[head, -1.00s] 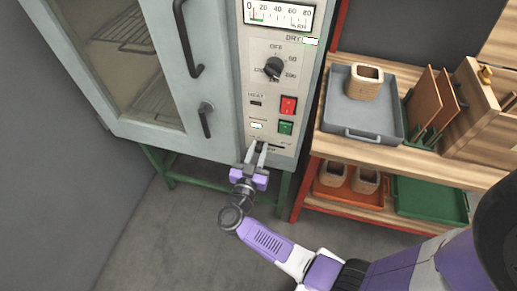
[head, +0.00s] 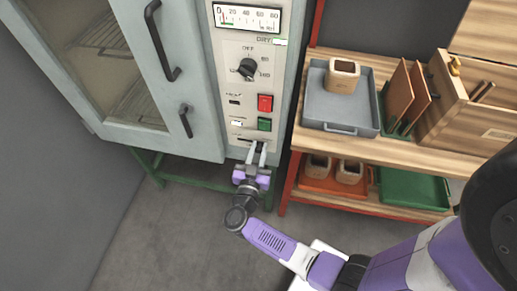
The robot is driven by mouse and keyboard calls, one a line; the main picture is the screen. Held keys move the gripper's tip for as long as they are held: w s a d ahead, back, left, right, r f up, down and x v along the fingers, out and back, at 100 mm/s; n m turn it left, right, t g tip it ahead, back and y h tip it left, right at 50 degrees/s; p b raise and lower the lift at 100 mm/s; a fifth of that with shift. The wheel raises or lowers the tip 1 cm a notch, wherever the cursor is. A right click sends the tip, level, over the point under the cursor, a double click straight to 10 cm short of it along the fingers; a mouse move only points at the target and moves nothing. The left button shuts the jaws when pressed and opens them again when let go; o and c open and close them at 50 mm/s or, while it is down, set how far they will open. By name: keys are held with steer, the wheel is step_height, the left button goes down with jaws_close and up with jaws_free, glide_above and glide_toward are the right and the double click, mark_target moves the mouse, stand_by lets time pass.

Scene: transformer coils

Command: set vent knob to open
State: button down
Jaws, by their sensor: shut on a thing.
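The vent knob sits at a dark slot (head: 244,139) at the bottom of the grey oven's control panel (head: 236,153). My gripper (head: 259,148) is at the right part of this slot, its two grey fingers reaching up to the panel. It is shut on the vent knob, which is mostly hidden between the fingertips. The dark line of the slot shows to the left of the fingers. The slot's markings are too small to read.
Above are a green switch (head: 264,124), a red switch (head: 265,103) and a black dial (head: 247,67). The oven door handle (head: 160,42) is at left. A wooden shelf (head: 375,145) with a grey tray (head: 312,112) stands close at right. Floor below is clear.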

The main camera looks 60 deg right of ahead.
steer(key=c, duration=1.2)
jaws_free()
steer(key=shift+s+d, duration=0.1)
steer(key=shift+s, duration=0.2)
steer(key=shift+c, duration=0.2)
steer(key=b+v, duration=0.1)
steer(key=v, duration=0.6)
steer(key=shift+a, duration=0.4)
